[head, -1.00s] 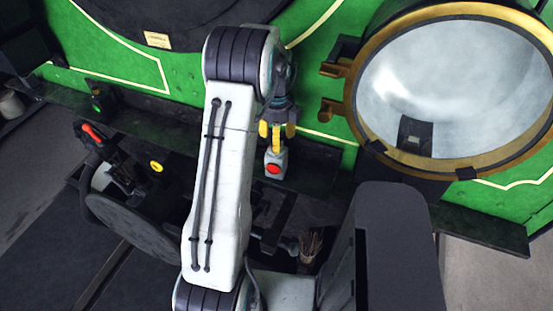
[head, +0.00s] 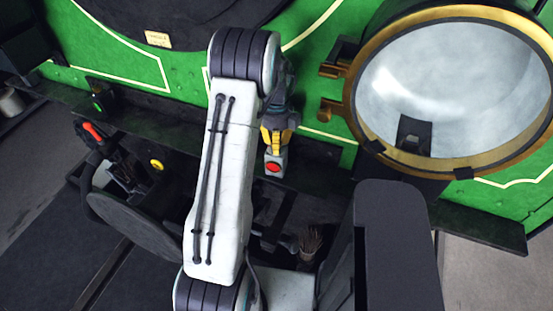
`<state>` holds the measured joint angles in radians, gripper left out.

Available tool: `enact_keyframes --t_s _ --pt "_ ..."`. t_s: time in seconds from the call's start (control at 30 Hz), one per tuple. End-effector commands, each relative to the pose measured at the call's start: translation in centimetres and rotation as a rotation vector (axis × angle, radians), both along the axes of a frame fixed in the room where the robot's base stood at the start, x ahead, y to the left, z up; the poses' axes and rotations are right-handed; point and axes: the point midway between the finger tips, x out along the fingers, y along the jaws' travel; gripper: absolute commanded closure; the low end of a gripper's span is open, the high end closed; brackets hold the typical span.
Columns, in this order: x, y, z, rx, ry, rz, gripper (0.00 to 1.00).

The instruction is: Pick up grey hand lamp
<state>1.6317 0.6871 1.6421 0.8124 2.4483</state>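The grey hand lamp (head: 275,158), a small grey block with a round red lens on its face, stands upright on the dark ledge just below my gripper. My gripper (head: 277,149) points down, and its yellow fingers have come together at the top of the lamp. The fingers look shut on the lamp's top, which they partly hide. The lamp still rests on or very near the ledge.
A large brass-rimmed round glass (head: 440,90) stands close on the right. The green panel (head: 345,75) rises behind the dark ledge (head: 320,165). On the left are a dark lamp with a green light (head: 99,100), a red-tipped item (head: 93,131) and a yellow round piece (head: 156,164).

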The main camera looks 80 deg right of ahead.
Motion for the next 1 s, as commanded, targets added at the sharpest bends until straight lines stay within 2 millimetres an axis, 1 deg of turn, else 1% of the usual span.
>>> enact_keyframes --t_s 0.03,0.27,0.73,0.87,1.0 --pt "0.0 0.0 0.0 0.0 0.0 0.0 0.8" --pt "0.0 0.0 0.0 0.0 0.0 0.0 1.0" --pt "0.0 -0.1 0.3 -0.001 0.0 0.0 1.0" --pt "0.0 -0.1 1.1 -0.004 0.001 0.0 1.0" --pt "0.0 -0.2 2.9 -0.008 0.0 0.0 1.0"
